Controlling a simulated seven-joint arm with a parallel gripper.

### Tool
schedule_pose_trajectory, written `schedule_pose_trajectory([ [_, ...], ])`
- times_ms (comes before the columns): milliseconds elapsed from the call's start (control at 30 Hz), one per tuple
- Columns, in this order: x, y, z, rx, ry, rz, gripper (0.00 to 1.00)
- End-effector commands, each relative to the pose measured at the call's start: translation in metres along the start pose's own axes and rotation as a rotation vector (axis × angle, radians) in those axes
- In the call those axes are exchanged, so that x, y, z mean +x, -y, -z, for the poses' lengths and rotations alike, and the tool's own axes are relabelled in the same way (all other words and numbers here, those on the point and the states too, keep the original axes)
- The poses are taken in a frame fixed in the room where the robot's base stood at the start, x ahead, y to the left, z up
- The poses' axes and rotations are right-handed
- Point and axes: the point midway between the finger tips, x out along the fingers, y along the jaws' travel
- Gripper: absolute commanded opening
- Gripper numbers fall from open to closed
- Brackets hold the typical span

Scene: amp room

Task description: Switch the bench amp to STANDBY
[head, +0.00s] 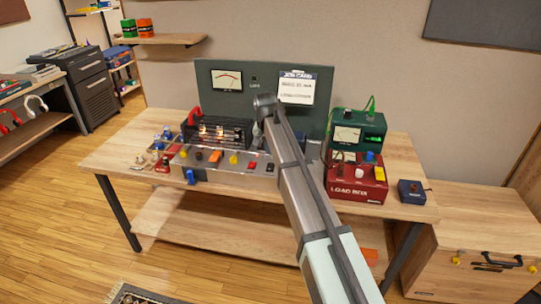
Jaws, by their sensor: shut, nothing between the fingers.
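The bench amp (222,172) sits on the wooden bench, with a dark cage and glowing tubes on top and a silver front with several coloured knobs and switches. A blue piece (190,177) sticks out at its front left. Labels are too small to read, so I cannot tell which control is STANDBY or how it is set. My arm reaches in from the lower right and covers the amp's right end. My gripper (257,134) hangs down past the wrist at the amp's right side, shut and empty. Its fingertips are small and partly hidden; contact cannot be told.
A grey-green panel (222,100) with a meter and job card (298,87) stands behind the amp. Small parts (165,137) lie at the left.

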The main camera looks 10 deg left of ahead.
Motion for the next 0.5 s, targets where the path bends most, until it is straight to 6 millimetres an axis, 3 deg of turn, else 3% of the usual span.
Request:
schedule_pose_trajectory([
  [200,-0.036,-0.001,-0.009,0.0,-0.002,0.001,0.0],
  [500,-0.055,0.0,-0.013,0.001,-0.001,0.0,0.0],
])
